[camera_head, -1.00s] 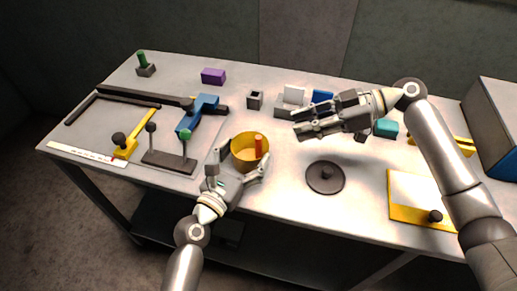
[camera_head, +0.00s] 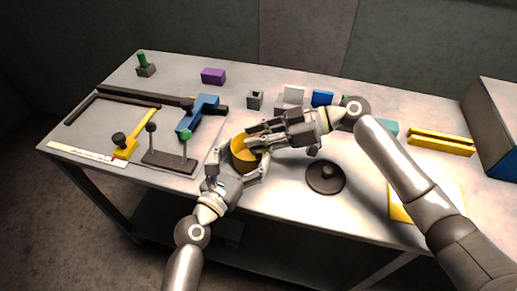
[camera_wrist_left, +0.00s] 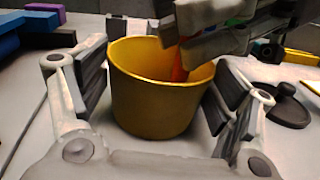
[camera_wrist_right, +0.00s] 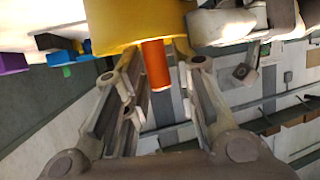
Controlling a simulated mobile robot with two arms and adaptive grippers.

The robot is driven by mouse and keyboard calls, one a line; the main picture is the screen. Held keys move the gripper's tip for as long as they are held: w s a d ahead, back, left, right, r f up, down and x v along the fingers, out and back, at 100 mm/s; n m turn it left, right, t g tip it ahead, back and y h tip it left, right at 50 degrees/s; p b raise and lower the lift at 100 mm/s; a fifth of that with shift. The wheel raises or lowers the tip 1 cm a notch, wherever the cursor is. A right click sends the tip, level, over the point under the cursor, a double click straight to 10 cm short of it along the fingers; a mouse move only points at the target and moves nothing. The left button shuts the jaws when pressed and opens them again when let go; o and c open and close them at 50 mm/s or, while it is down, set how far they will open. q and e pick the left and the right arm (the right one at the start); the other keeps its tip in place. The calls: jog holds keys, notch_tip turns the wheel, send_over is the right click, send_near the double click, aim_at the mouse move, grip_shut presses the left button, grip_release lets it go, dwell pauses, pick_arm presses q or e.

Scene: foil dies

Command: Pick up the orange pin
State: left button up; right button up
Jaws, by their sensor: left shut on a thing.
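The yellow cup (camera_head: 240,160) stands near the table's front edge, and it fills the middle of the left wrist view (camera_wrist_left: 150,108). My left gripper (camera_head: 241,168) is shut on the cup, one finger on each side. The orange pin (camera_wrist_right: 156,66) sticks out of the cup. It shows partly in the left wrist view (camera_wrist_left: 179,72), behind the right fingers, and is hidden in the head view. My right gripper (camera_head: 252,143) reaches over the cup's rim from the right. Its fingers are apart, with the pin between or just beyond them; contact cannot be seen.
A dark round lid (camera_head: 326,177) lies right of the cup. A grey socket block (camera_head: 254,100) and a white block (camera_head: 292,97) stand behind.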

grip_shut()
jog(key=shift+a, duration=0.1)
notch_tip(320, 180, up, 10)
pick_arm(q)
jog(key=o, duration=0.9)
dwell(0.3)
jog(key=v, duration=1.2)
